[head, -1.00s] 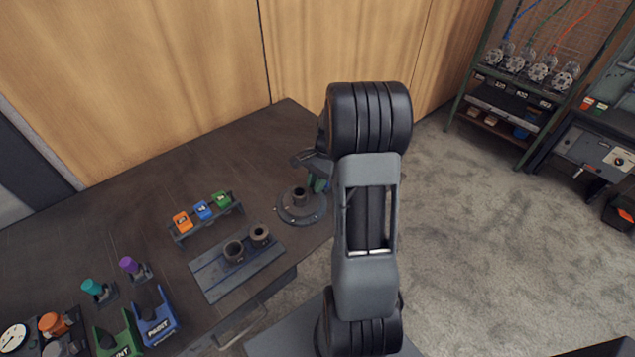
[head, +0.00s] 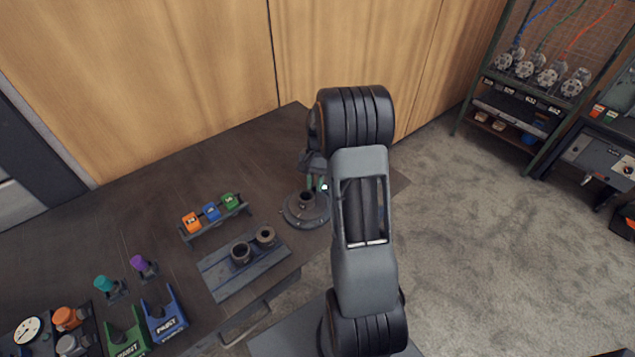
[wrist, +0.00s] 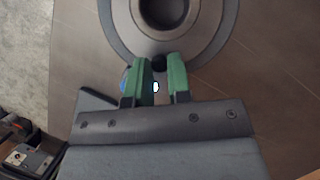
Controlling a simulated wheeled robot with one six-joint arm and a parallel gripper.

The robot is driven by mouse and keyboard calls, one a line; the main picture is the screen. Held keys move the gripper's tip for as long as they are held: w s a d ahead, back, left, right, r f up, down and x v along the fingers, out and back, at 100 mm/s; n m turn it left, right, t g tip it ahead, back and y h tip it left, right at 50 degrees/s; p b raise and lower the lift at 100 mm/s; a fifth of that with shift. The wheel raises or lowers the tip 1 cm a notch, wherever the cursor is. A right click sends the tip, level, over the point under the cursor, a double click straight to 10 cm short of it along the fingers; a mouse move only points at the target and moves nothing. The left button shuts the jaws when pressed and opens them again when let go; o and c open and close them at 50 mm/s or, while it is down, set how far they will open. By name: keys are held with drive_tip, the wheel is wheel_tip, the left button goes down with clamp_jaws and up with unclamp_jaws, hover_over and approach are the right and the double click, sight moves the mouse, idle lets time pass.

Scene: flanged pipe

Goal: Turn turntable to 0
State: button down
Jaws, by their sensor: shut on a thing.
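The turntable (head: 295,220) is a round grey flanged disc with a dark upright pipe (head: 306,196) at its centre, near the right end of the bench. In the wrist view its disc (wrist: 122,22) fills the top, with the round bore in the middle. My gripper (wrist: 161,70) has green fingers closed about a small dark knob (wrist: 160,62) at the near rim of the turntable. In the head view my gripper (head: 319,184) is partly hidden behind my arm. I cannot read any angle mark on the turntable.
A grey plate (head: 220,284) with two dark ring fittings (head: 241,252) lies left of the turntable. A rack of orange, blue and green blocks (head: 212,212) stands behind it. Carpet (head: 440,230) is open to the right.

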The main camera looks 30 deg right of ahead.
drive_tip(key=shift+w+a+n+g+h+p, duration=0.2)
drive_tip(key=shift+w+a+n+h, duration=0.15)
drive_tip(key=shift+n, duration=0.5)
drive_tip(key=shift+w+a+n+g+h+p, duration=0.1)
drive_tip(key=shift+w+a+n+h+p, duration=0.15)
drive_tip(key=shift+n, duration=0.6)
drive_tip(key=shift+w+a+n+g+h, duration=0.15)
drive_tip(key=shift+w+a+n+h, duration=0.15)
drive_tip(key=shift+n, duration=0.5)
drive_tip(key=shift+w+a+n+g+h, duration=0.15)
drive_tip(key=shift+a+n+h, duration=0.15)
drive_tip(key=shift+n, duration=0.5)
drive_tip(key=shift+w+a+n+h, duration=0.1)
drive_tip(key=shift+a+n+h, duration=0.25)
drive_tip(key=shift+n, duration=0.5)
drive_tip(key=shift+w+a+n+h, duration=0.1)
drive_tip(key=shift+a+n+h, duration=0.25)
drive_tip(key=shift+n, duration=0.5)
drive_tip(key=shift+a+n+h+p, duration=0.15)
drive_tip(key=shift+a+n+h, duration=0.15)
drive_tip(key=shift+n, duration=0.45)
drive_tip(key=shift+a+n+h+p, duration=0.2)
drive_tip(key=shift+a+n, duration=0.2)
drive_tip(key=shift+n, duration=0.35)
drive_tip(key=shift+a+n, duration=0.1)
drive_tip(key=shift+n, duration=0.2)
drive_tip(key=c, duration=1.1)
unclamp_jaws()
drive_tip(key=shift+o, duration=0.2)
drive_tip(key=shift+r, duration=0.1)
